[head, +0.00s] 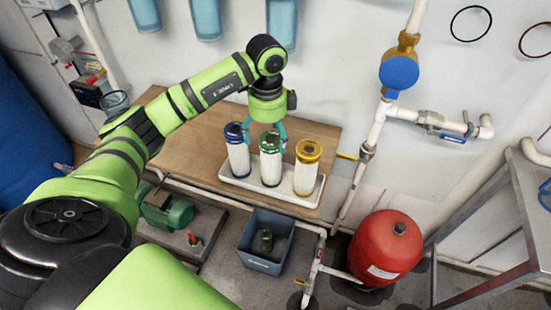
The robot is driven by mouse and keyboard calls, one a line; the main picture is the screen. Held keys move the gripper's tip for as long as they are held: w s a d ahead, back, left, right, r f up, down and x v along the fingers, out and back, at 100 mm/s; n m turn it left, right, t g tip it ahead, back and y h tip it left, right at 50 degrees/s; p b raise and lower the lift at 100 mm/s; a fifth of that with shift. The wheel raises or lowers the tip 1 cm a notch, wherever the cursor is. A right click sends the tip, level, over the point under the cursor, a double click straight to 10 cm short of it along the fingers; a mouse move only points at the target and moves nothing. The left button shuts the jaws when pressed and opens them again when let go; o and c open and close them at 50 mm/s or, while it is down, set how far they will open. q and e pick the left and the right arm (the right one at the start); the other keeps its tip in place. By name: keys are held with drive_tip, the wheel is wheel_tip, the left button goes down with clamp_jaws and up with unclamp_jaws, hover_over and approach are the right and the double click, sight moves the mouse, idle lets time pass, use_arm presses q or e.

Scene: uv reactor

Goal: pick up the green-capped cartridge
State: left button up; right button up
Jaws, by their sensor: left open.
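The green-capped cartridge (270,162) stands upright in the middle of a white tray (240,184) on a wooden table. A blue-capped cartridge (238,154) stands to its left and a yellow-capped cartridge (306,170) to its right. My left gripper (267,137) points down over the green cap, with its teal fingers spread open on either side of the cap's top. I cannot tell whether the fingers touch the cap. My right gripper is out of view.
The wooden table (190,140) has bare room left of the tray. White pipes with a blue round fitting (398,73) run up the wall at right. A red tank (386,246), a grey bin (266,262) and a green pump (168,212) stand below. A metal table (520,200) is at far right.

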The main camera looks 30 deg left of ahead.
sight(271, 161)
use_arm(q)
drive_tip(key=shift+s+d+f+p, duration=0.1)
drive_tip(key=shift+f+p, duration=0.45)
drive_tip(key=shift+f, duration=0.2)
drive_tip(key=shift+w+f+p, duration=0.2)
drive_tip(key=shift+f+p, duration=0.25)
drive_tip(key=shift+f, duration=0.25)
drive_tip(key=f, duration=0.3)
drive_tip(key=shift+w+f+p, duration=0.2)
drive_tip(key=shift+p, duration=0.15)
drive_tip(key=c, duration=1.3)
drive_tip(key=shift+c, duration=0.2)
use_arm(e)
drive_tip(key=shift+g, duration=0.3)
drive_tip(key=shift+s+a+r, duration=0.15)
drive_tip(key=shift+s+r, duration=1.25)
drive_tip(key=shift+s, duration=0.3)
